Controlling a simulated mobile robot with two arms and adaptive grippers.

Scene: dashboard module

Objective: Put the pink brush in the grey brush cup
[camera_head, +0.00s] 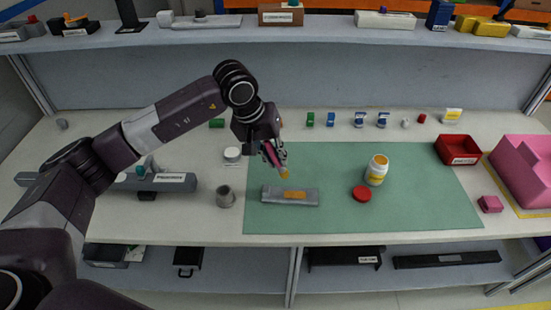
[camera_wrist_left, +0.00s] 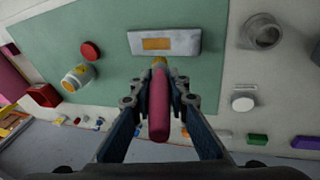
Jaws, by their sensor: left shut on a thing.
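My left gripper (camera_head: 272,148) is shut on the pink brush (camera_head: 272,155) and holds it above the green mat. The brush points down and to the right in the head view, with its yellowish tip lowest. In the left wrist view the brush (camera_wrist_left: 159,105) sits between the fingers of the left gripper (camera_wrist_left: 160,98), its pink handle toward the camera. The grey brush cup (camera_head: 226,197) stands on the white table left of the mat, below and left of the gripper. Its open round mouth shows in the left wrist view (camera_wrist_left: 263,33). My right gripper is not in view.
A grey block with an orange patch (camera_head: 308,196) lies on the green mat (camera_head: 420,200) right of the cup. A red lid (camera_head: 362,193) and a yellow-labelled jar (camera_head: 376,170) are further right. A white round container (camera_head: 232,153) stands behind the cup.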

